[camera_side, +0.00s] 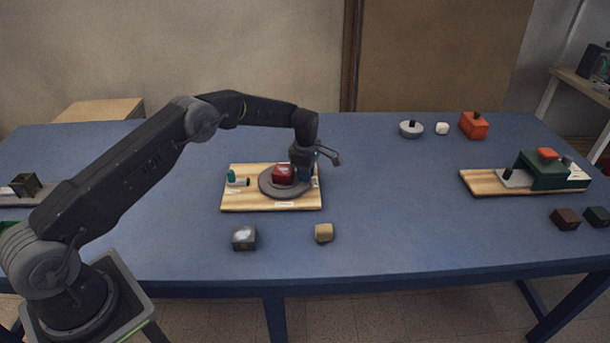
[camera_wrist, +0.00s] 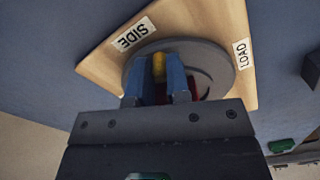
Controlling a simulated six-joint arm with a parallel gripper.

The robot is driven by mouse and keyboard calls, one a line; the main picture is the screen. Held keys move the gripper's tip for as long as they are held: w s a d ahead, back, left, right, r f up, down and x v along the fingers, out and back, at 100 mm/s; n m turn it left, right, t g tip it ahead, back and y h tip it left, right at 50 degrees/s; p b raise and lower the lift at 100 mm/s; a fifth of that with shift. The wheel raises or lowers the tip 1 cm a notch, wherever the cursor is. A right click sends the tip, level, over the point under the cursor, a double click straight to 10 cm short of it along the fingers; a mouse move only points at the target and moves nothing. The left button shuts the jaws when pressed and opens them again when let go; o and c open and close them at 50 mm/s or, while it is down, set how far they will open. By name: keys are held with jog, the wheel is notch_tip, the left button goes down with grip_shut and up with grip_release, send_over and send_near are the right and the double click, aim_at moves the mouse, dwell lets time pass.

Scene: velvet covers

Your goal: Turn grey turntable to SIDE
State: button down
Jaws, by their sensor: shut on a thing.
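The grey turntable (camera_side: 270,189) is a round disc on a light wooden board (camera_side: 240,203). It also shows in the wrist view (camera_wrist: 215,62). A red block (camera_side: 283,173) sits on it, mostly hidden behind my fingers in the wrist view. My gripper (camera_side: 303,172) is low over the disc's right part in the side view. In the wrist view its blue fingers (camera_wrist: 160,78) are shut on a yellow peg (camera_wrist: 159,66) at the disc. The SIDE label (camera_wrist: 134,34) is at the board's upper left there, and the LOAD label (camera_wrist: 242,54) at its right edge.
A teal-knobbed fitting (camera_side: 232,177) is on the board's left. A grey block (camera_side: 244,238) and a tan block (camera_side: 324,233) lie in front. A second board (camera_side: 480,182) with a green box (camera_side: 545,173) is at right. The table between the boards is clear.

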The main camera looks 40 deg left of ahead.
jog(key=shift+w+a+n, duration=0.35)
jog(key=shift+w+n, duration=0.15)
jog(key=shift+n, duration=0.6)
jog(key=shift+w+a+r, duration=0.1)
jog(key=c, duration=1.1)
grip_release()
notch_tip(320, 180, up, 14)
